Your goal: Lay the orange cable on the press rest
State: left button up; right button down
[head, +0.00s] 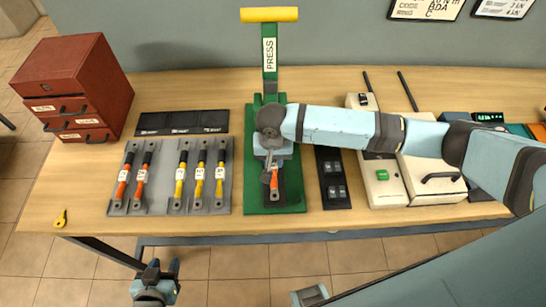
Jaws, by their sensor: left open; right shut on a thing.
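The green press (296,190) stands at the middle of the table, with a column marked PRESS and a yellow handle on top. My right gripper (272,168) points down over the press base, shut on an orange cable (274,185). The cable's near end with its grey lug shows below the fingers, over the dark rest on the base; its far part is hidden by the gripper. I cannot tell whether the cable touches the rest. My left gripper (162,270) is open and empty, in front of the table's near edge.
A grey rack (151,205) left of the press holds two more orange cables (122,176) and several yellow ones (200,175). A red drawer cabinet (75,85), a black labelled strip (182,122), a yellow lug (61,218), a dark tray (333,203) and a white machine (382,195) stand around.

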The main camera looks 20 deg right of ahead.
jog(key=shift+f, duration=0.3)
jog(key=c, duration=0.8)
grip_release()
jog(key=shift+c, duration=0.2)
notch_tip(320, 180, up, 14)
jog(key=shift+f, duration=0.2)
